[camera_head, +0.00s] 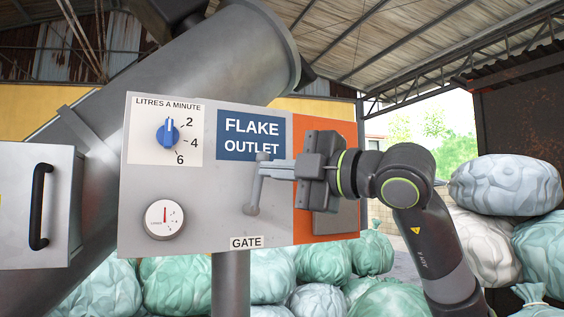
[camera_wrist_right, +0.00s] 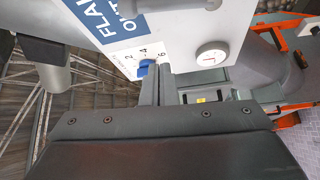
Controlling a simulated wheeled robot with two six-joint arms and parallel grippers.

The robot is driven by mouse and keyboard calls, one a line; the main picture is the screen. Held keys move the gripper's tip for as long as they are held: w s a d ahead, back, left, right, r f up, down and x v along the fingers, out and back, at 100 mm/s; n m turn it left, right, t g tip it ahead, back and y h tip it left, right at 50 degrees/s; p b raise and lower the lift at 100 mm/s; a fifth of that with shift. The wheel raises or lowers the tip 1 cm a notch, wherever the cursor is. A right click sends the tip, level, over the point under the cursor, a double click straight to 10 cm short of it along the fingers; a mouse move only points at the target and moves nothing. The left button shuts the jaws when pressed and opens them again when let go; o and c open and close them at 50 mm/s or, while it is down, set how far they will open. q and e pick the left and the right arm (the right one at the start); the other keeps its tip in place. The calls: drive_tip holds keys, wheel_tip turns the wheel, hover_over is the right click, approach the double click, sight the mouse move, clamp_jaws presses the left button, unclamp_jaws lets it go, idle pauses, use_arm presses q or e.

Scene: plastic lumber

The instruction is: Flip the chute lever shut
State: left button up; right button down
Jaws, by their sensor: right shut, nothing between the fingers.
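The grey chute lever (camera_head: 253,190) is on the grey control panel (camera_head: 210,200), above the GATE label (camera_head: 246,243) and below the blue FLAKE OUTLET sign (camera_head: 251,135). It stands nearly upright, with a rounded lower end and its top leaning slightly right. My right gripper (camera_head: 266,168) comes in from the right, fingers shut and empty. Its fingertips overlap the lever's upper part in the head view; I cannot tell whether they touch. The shut fingers also show in the right wrist view (camera_wrist_right: 157,85). My left gripper is not in view.
A blue flow dial (camera_head: 168,133) and a round gauge (camera_head: 165,219) are on the panel's left half. An orange plate (camera_head: 310,228) lies behind my right gripper. A cabinet with a black handle (camera_head: 39,205) is at left. Stuffed bags (camera_head: 325,258) are piled behind.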

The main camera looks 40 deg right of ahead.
sight(256, 184)
drive_tip(key=p+x, duration=0.5)
drive_tip(key=x, duration=0.3)
drive_tip(key=d, duration=0.4)
drive_tip(key=shift+s+f, duration=0.3)
drive_tip(key=shift+f, duration=0.1)
drive_tip(key=shift+d, duration=0.15)
